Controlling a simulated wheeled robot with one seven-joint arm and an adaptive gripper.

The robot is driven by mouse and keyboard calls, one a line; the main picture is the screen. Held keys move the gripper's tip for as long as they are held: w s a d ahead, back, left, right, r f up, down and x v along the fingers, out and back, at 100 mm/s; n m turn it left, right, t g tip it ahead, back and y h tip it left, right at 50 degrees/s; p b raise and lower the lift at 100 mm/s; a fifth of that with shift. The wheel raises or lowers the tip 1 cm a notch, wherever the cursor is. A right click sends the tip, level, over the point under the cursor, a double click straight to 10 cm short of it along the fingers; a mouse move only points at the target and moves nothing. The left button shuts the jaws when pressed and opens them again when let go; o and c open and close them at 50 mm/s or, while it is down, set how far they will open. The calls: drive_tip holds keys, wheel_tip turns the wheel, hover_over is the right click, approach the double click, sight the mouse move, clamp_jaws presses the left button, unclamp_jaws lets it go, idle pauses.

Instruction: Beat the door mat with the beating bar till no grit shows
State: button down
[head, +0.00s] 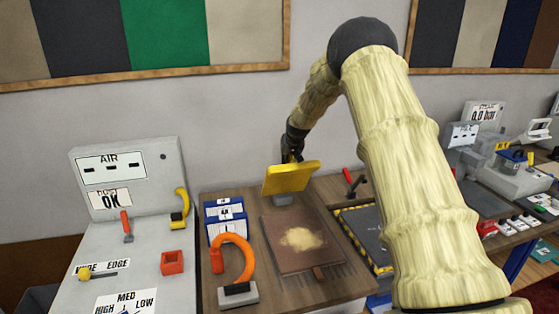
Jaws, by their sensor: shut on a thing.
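The brown door mat (278,258) lies flat on a wooden bench top. A pale tan patch of grit (302,238) shows near its middle. My gripper (292,155) is above the mat's far edge, shut on a yellow flat-faced tool that I take for the beating bar (291,178). The bar's broad face is towards the camera, with its long side across the picture. The fingertips are small and partly hidden behind the bar. I cannot tell whether the bar touches the small grey block (282,201) below it.
An orange curved hose (236,240) on a grey base stands left of the mat, near blue-and-white boxes (225,220). A grey AIR panel (125,180) is at the left. A red-handled lever (354,184) and a black-and-yellow edged plate (366,235) are at the right.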

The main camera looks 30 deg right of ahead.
sight(292, 158)
drive_tip(key=shift+w+d+r, duration=0.15)
drive_tip(key=shift+d, duration=0.05)
idle(0.3)
drive_tip(key=c, duration=1.5)
unclamp_jaws()
drive_tip(key=shift+o, duration=0.4)
drive_tip(key=shift+r, duration=0.1)
drive_tip(key=v, duration=1)
drive_tip(key=shift+s+r, duration=0.2)
drive_tip(key=shift+r, duration=0.05)
drive_tip(key=shift+s+a+r, duration=0.25)
drive_tip(key=shift+r, duration=0.2)
